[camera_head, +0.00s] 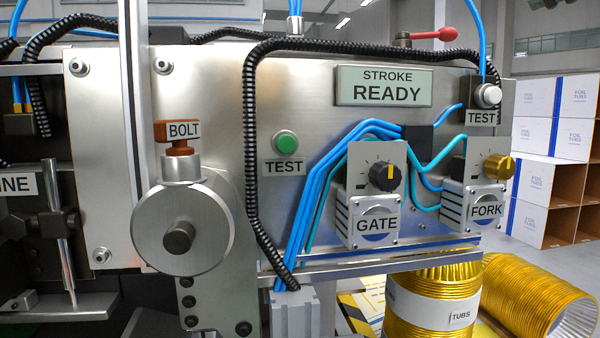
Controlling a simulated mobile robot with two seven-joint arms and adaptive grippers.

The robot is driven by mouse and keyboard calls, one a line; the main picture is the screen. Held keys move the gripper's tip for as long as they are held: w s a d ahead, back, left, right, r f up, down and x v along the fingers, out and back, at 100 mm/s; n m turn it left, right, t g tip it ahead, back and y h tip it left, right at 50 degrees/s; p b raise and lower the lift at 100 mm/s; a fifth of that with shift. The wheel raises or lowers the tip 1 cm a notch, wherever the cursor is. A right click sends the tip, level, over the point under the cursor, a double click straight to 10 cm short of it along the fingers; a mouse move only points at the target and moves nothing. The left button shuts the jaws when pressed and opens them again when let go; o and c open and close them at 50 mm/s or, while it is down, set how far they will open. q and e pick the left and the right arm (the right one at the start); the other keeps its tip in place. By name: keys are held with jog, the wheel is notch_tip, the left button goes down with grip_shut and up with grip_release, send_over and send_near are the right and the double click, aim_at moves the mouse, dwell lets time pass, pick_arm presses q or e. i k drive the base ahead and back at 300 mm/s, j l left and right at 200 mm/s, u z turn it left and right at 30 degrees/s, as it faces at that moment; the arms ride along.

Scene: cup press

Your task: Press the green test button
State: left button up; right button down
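The green test button (286,143) sits in a silver ring on the metal machine panel, left of centre. A label reading TEST is fixed just below it. A second button, silver-grey (487,95), is at the upper right of the panel and also has a TEST label below it. A display plate (384,86) between them reads STROKE READY. Neither of my grippers shows in the head view.
A black corrugated hose (250,140) runs down just left of the green button; blue tubes (330,170) pass to its right. GATE (384,177) and FORK (498,167) knobs, a BOLT handle (180,137) and a red lever (434,34) stand out.

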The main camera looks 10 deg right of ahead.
aim_at(286, 144)
jog(key=k+j, duration=0.35)
jog(key=j, duration=0.15)
jog(key=k+j, duration=0.35)
jog(key=j, duration=0.2)
jog(key=k+j, duration=0.4)
jog(key=j, duration=0.1)
